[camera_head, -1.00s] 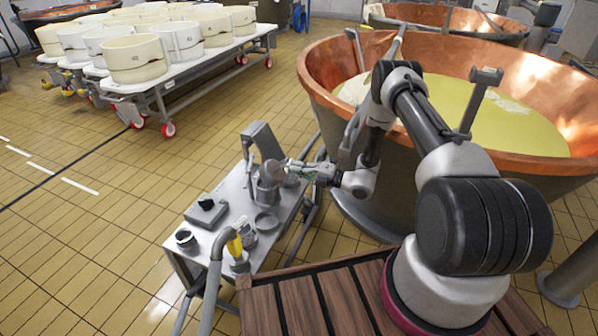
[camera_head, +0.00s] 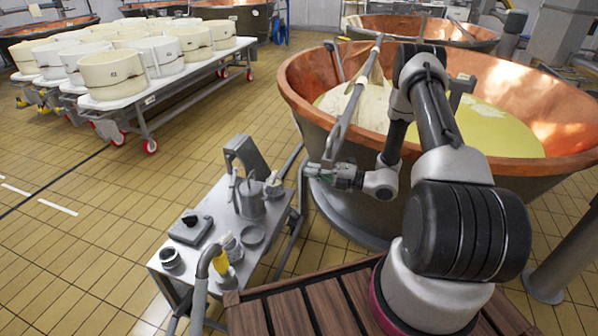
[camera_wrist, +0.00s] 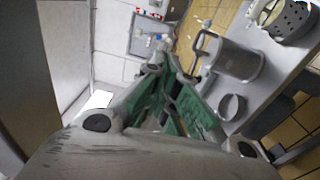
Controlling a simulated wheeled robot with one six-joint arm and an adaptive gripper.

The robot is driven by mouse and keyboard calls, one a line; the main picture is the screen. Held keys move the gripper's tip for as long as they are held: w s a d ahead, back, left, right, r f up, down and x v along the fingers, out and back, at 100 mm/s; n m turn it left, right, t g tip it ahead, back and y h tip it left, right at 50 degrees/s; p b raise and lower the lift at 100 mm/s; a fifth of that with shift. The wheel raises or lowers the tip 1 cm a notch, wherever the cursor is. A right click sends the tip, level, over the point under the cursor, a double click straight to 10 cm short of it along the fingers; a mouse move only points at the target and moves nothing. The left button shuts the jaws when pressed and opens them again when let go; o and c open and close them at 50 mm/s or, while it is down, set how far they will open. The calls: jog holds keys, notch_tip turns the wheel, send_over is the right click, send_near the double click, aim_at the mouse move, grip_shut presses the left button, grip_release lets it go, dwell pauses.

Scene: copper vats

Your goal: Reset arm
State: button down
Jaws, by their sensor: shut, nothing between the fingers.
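My gripper (camera_head: 314,174) is shut and empty. In the head view it hangs between the small steel table (camera_head: 168,255) and the big copper vat (camera_head: 310,112), to the right of the metal jug (camera_head: 250,200) and apart from it. In the wrist view my gripper's green-sided fingers (camera_wrist: 165,75) come together in the middle, with nothing between them. The jug also shows in the wrist view (camera_wrist: 235,60), upright on the table, right of the fingers.
The vat holds yellowish liquid (camera_head: 490,130). A cart (camera_head: 195,62) with several white moulds stands at the back left. Tiled floor is clear left of the table.

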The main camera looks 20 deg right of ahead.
jog(key=s+a+f+n+g, duration=0.1)
jog(key=s+f+n+g, duration=0.25)
jog(key=s+n, duration=0.35)
jog(key=s+d+r+n+g+h, duration=0.1)
jog(key=s+r+n+g, duration=0.6)
jog(key=s+n, duration=0.5)
jog(key=s+d+r+n+g+h, duration=0.1)
jog(key=s+d+r+n+h, duration=0.35)
jog(key=r+n, duration=0.4)
jog(key=s+d+r+n+g+h, duration=0.2)
jog(key=s+d+r+n+h, duration=0.3)
jog(key=r+n, duration=0.4)
jog(key=s+r+n+t+h, duration=0.1)
jog(key=r+n+t+h, duration=0.1)
jog(key=r, duration=0.5)
jog(key=s+a+r+n+t+h, duration=0.1)
jog(key=s+r+n+t+h, duration=0.1)
jog(key=r+n+t, duration=0.2)
notch_tip(320, 180, up, 3)
jog(key=shift+s+a+f+t+h, duration=0.15)
jog(key=shift+s+t+h, duration=0.2)
jog(key=shift+t, duration=0.5)
jog(key=c, duration=2.2)
grip_release()
